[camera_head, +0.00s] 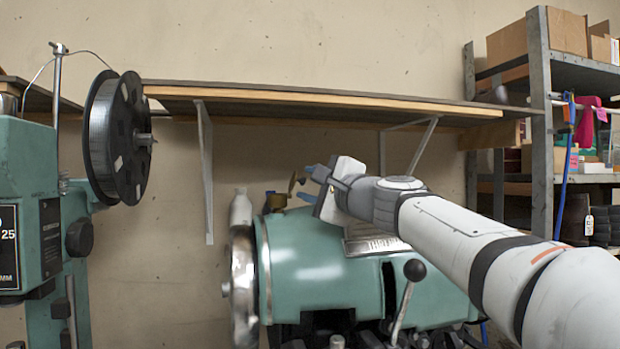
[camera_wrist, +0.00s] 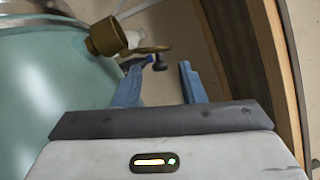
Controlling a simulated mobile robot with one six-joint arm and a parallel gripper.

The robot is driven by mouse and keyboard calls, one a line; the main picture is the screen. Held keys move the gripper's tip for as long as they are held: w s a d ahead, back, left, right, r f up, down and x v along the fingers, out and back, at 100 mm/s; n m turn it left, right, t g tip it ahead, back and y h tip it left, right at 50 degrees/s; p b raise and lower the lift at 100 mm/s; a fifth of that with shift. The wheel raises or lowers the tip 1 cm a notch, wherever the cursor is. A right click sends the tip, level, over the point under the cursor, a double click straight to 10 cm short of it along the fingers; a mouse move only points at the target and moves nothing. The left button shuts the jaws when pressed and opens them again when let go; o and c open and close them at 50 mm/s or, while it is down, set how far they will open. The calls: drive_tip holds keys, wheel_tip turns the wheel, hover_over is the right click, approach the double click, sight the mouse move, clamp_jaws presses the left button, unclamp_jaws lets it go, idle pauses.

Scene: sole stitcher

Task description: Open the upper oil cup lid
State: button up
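The upper oil cup is a small brass cup (camera_head: 277,201) on top of the green machine head; it also shows in the wrist view (camera_wrist: 105,38). Its brass lid (camera_head: 292,182) looks raised and tilted beside the cup's mouth; the wrist view shows the lid (camera_wrist: 152,48) nearly edge-on. My gripper (camera_head: 309,183) is just right of the lid in the head view. In the wrist view my gripper (camera_wrist: 162,66) is open, its blue fingers spread. A small dark knob (camera_wrist: 160,63) appears between the fingertips, near the lid. I cannot tell whether anything touches.
The green machine head (camera_head: 310,265) lies under my arm, with a handwheel (camera_head: 243,285) and a black-knobbed lever (camera_head: 414,270). A wooden shelf (camera_head: 330,97) on brackets runs above my gripper. A thread spool (camera_head: 118,137) stands left. Storage racks (camera_head: 540,110) stand right.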

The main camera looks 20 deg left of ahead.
drive_tip(key=shift+a+r, duration=0.15)
drive_tip(key=shift+a, duration=0.3)
drive_tip(key=shift+w, duration=0.15)
clamp_jaws()
